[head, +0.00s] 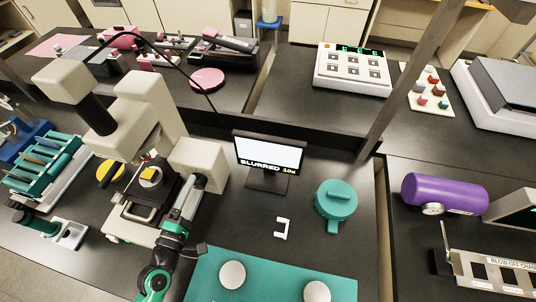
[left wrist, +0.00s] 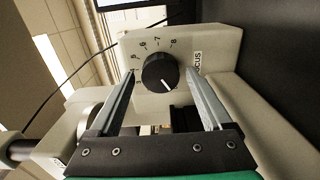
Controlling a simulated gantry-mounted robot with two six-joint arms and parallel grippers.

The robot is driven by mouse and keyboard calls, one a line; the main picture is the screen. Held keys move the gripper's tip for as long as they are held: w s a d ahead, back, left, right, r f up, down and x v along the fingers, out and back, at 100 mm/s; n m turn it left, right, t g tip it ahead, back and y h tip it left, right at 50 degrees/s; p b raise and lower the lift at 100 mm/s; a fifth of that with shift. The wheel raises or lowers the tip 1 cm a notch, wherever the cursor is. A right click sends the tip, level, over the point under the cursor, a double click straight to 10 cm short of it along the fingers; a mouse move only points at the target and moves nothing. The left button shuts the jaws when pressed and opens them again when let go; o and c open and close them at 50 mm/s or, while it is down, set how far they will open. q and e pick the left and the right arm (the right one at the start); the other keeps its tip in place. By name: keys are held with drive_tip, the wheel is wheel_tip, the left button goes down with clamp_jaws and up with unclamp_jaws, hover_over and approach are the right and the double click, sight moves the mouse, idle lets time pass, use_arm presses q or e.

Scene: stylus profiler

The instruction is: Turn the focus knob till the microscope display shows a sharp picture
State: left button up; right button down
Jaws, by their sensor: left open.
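The microscope (head: 150,110) is cream-coloured and stands left of centre in the head view. Its focus knob (left wrist: 160,73) is black and round with a white pointer line, on a cream housing with a number scale and a FOCUS label. The pointer aims down and slightly right in the left wrist view. My left gripper (head: 194,184) is open at the housing, its fingers on either side of the knob (left wrist: 161,78); I cannot tell whether they touch it. The knob is not clearly seen in the head view. The display (head: 262,150) reads BLURRED 10x. My right gripper is not in view.
A teal mat (head: 207,284) with two white discs lies in front. A rack of teal holders (head: 45,168) stands left. Some dark bench right of the microscope is clear.

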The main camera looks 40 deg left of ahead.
use_arm(q)
drive_tip(key=shift+w+a, duration=0.15)
drive_tip(key=shift+w, duration=0.15)
clamp_jaws()
idle(0.5)
